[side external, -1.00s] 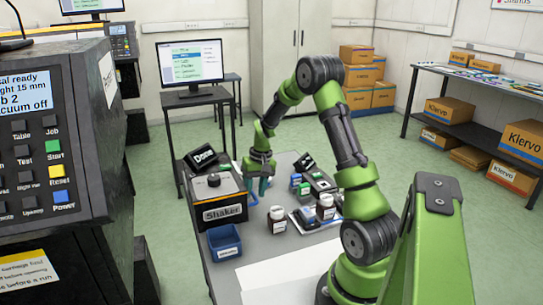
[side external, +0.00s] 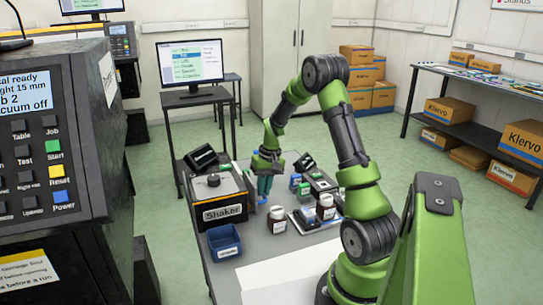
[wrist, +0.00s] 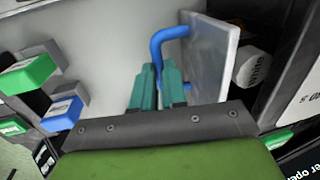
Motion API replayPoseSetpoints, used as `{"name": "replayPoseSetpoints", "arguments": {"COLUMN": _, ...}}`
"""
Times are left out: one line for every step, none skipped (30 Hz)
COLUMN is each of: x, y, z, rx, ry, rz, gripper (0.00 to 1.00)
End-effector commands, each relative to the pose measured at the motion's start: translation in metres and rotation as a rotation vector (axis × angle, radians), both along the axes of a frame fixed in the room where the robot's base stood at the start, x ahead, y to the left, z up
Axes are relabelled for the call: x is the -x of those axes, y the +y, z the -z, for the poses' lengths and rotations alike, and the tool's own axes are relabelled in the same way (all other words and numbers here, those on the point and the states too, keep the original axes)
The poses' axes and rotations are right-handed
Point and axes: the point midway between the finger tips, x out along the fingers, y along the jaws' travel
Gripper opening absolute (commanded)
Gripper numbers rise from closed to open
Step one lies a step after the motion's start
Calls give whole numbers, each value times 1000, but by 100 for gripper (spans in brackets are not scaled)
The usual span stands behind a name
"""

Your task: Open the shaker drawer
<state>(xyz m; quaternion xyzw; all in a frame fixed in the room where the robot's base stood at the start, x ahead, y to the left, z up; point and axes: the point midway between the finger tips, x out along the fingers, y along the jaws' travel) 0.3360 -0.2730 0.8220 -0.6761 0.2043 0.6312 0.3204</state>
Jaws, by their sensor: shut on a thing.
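The shaker (side external: 215,190) is a dark and yellow box with a "Shaker" label, on the left part of the grey bench. My gripper (side external: 264,190) is at its right side, pointing down. In the wrist view, my gripper (wrist: 158,80) has its teal fingers shut on the blue bar handle (wrist: 172,34). The handle is fixed to a pale, see-through drawer front (wrist: 212,58). The drawer front stands away from the dark shaker body, with a white labelled bottle (wrist: 252,66) behind it. In the side view my gripper hides the drawer.
Ink bottles (side external: 277,219) and a tray (side external: 322,218) stand to the right of my gripper. Green and blue blocks (wrist: 30,72) show at left in the wrist view. A blue bin (side external: 224,243) sits in front of the shaker. Bare bench lies between.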

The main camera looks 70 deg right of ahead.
Motion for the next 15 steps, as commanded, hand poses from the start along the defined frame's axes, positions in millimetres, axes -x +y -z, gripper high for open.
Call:
{"name": "replayPoseSetpoints", "arguments": {"x": 11, "y": -13, "z": -1, "rx": 4, "ry": 0, "rz": 11, "gripper": 0}}
{"name": "replayPoseSetpoints", "arguments": {"x": 17, "y": -18, "z": -1, "rx": 4, "ry": -1, "rz": 10, "gripper": 0}}
{"name": "replayPoseSetpoints", "arguments": {"x": 24, "y": -25, "z": -1, "rx": 4, "ry": -1, "rz": 10, "gripper": 0}}
{"name": "replayPoseSetpoints", "arguments": {"x": 28, "y": -30, "z": -1, "rx": 4, "ry": -1, "rz": 10, "gripper": 0}}
{"name": "replayPoseSetpoints", "arguments": {"x": 33, "y": -34, "z": -1, "rx": 4, "ry": -1, "rz": 9, "gripper": 0}}
{"name": "replayPoseSetpoints", "arguments": {"x": 38, "y": -40, "z": -1, "rx": 4, "ry": -1, "rz": 8, "gripper": 0}}
{"name": "replayPoseSetpoints", "arguments": {"x": 41, "y": -43, "z": -1, "rx": 5, "ry": -2, "rz": 7, "gripper": 0}}
{"name": "replayPoseSetpoints", "arguments": {"x": 44, "y": -45, "z": -1, "rx": 5, "ry": -2, "rz": 7, "gripper": 0}}
{"name": "replayPoseSetpoints", "arguments": {"x": 46, "y": -48, "z": -1, "rx": 5, "ry": -2, "rz": 5, "gripper": 0}}
{"name": "replayPoseSetpoints", "arguments": {"x": 48, "y": -49, "z": -1, "rx": 5, "ry": -2, "rz": 5, "gripper": 0}}
{"name": "replayPoseSetpoints", "arguments": {"x": 49, "y": -50, "z": -1, "rx": 5, "ry": -3, "rz": 4, "gripper": 0}}
{"name": "replayPoseSetpoints", "arguments": {"x": 49, "y": -50, "z": -1, "rx": 5, "ry": -3, "rz": 3, "gripper": 0}}
{"name": "replayPoseSetpoints", "arguments": {"x": 49, "y": -50, "z": -1, "rx": 5, "ry": -3, "rz": 2, "gripper": 0}}
{"name": "replayPoseSetpoints", "arguments": {"x": 49, "y": -50, "z": -1, "rx": 5, "ry": -3, "rz": 2, "gripper": 0}}
{"name": "replayPoseSetpoints", "arguments": {"x": 49, "y": -50, "z": -1, "rx": 5, "ry": -3, "rz": 2, "gripper": 0}}
